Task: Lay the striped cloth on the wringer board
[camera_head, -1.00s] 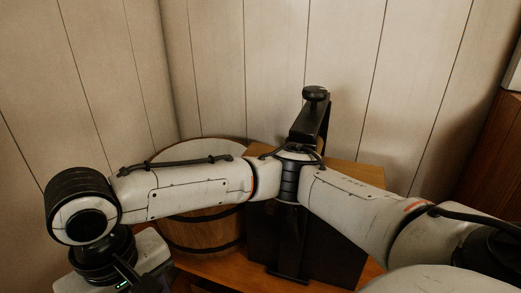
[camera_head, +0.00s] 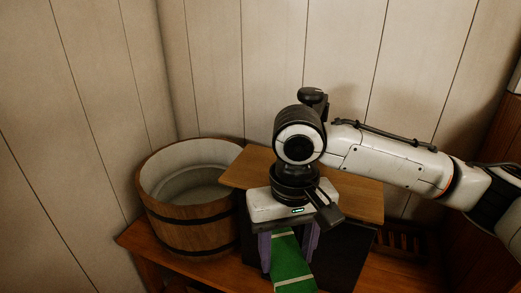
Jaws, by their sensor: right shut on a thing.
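My right gripper (camera_head: 290,248) is shut on the striped cloth (camera_head: 291,265), which is green with pale stripes. The cloth hangs down from between the fingers and runs out of the bottom of the picture. The gripper points down at the front edge of the wringer board (camera_head: 350,197), a flat wooden top on a dark stand. My wrist and forearm hide much of the board's middle. I cannot tell whether the cloth touches the board. My left gripper is not in view.
A wooden tub (camera_head: 190,218) with dark hoops stands left of the board, looking empty inside. A black knob (camera_head: 312,96) rises behind my wrist. A slatted wooden rack (camera_head: 401,242) lies at the right. Panelled walls close off the back and left.

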